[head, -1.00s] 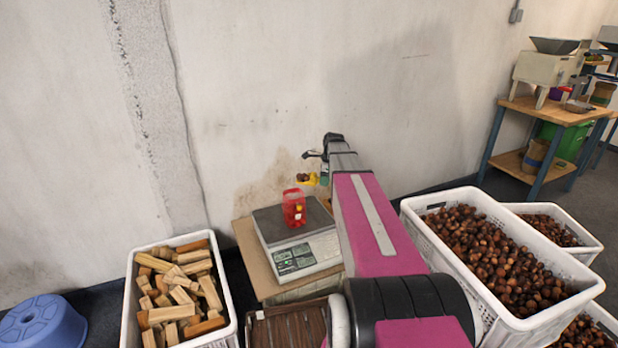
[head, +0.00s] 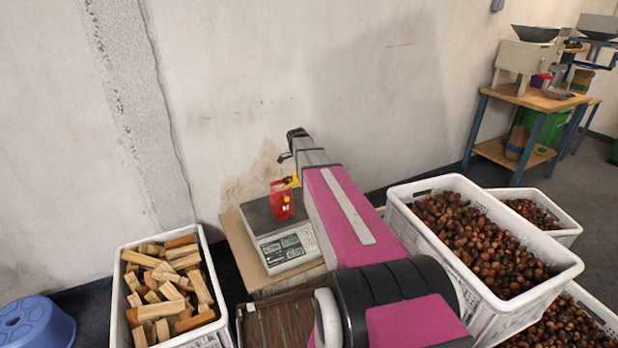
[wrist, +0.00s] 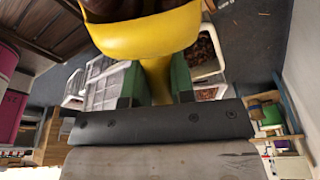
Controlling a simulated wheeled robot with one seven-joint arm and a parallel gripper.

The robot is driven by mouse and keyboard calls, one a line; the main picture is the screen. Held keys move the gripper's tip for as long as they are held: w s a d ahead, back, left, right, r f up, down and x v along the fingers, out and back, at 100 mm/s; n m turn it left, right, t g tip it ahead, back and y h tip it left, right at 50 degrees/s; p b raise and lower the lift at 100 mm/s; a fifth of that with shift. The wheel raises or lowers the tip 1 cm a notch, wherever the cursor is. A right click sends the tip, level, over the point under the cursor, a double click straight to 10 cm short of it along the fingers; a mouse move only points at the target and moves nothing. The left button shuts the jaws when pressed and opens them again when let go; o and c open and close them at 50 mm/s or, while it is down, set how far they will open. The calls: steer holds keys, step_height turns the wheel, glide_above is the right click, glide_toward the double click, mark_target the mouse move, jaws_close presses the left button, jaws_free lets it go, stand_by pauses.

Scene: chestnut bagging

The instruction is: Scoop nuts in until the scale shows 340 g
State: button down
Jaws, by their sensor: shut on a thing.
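My gripper (wrist: 157,84) is shut on the handle of a yellow scoop (wrist: 148,36), its green fingers on either side. In the wrist view, dark brown shapes that look like nuts show at the scoop's far rim, partly cut off. In the head view the yellow scoop (head: 292,182) is at the top right of a red bag (head: 281,206), apparently over its opening; I cannot tell whether they touch. The bag stands upright on the scale (head: 285,248). The scale's display is too small to read. My arm hides my gripper in the head view.
A white crate of nuts (head: 408,210) stands right of my arm, with more nut crates beside it. A crate of wood blocks (head: 126,250) and a blue stool (head: 38,325) are at left. The wall is close behind the scale. A workbench (head: 530,97) stands far right.

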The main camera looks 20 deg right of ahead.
steer(key=shift+w+a+r+g+h, duration=0.2)
steer(key=shift+a+r+h, duration=0.3)
steer(key=shift+r+h, duration=0.2)
steer(key=shift+w+a+r+g+h, duration=0.2)
steer(key=shift+a+r+h, duration=0.35)
steer(key=shift+h, duration=0.25)
steer(key=shift+s+d+f+y, duration=0.3)
steer(key=shift+d+y, duration=0.2)
steer(key=f+y, duration=0.1)
steer(key=d, duration=0.1)
steer(key=f+t+y, duration=0.1)
steer(key=shift+s+d+f+y, duration=0.25)
steer(key=shift+d+f+y, duration=0.05)
steer(key=shift+d+f, duration=0.05)
steer(key=shift+d+f+y, duration=0.15)
steer(key=shift+f+y, duration=0.05)
steer(key=shift+y, duration=0.2)
steer(key=y, duration=0.1)
steer(key=t+y, duration=0.1)
steer(key=y, duration=0.1)
steer(key=shift+s+d+r, duration=0.1)
steer(key=shift+d+r, duration=0.15)
steer(key=shift+r, duration=1.5)
steer(key=shift+r, duration=0.1)
